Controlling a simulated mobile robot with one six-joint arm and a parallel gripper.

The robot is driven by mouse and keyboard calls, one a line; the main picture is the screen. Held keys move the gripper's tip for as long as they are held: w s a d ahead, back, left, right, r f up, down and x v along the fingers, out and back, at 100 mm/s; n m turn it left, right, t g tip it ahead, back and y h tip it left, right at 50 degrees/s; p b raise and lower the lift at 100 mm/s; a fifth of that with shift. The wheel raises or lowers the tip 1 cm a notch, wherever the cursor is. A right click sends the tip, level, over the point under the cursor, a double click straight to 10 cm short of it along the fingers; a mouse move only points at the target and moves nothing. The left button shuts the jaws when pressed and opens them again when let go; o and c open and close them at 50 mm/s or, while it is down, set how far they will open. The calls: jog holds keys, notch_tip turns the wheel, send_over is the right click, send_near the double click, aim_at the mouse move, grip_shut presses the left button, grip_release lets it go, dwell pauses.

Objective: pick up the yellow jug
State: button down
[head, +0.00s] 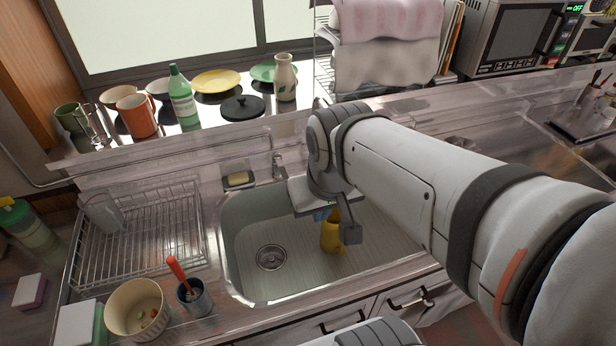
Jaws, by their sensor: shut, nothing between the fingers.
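The yellow jug (328,239) is in the sink basin (238,225), right of the drain. My arm reaches in from the right and hides part of the jug. My gripper (350,234) is low over the basin, in front of the jug's right side in the picture. It is shut and holds nothing. I cannot tell whether it touches the jug.
A wire dish rack (140,240) stands left of the sink. A cream bowl (137,309) and a cup with a red-handled utensil (194,297) stand at the front left. The faucet (278,168) rises behind the basin. A green bottle (183,97) and dishes line the back ledge.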

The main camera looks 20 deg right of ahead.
aim_at(336, 218)
jog(key=c, duration=2.2)
grip_release()
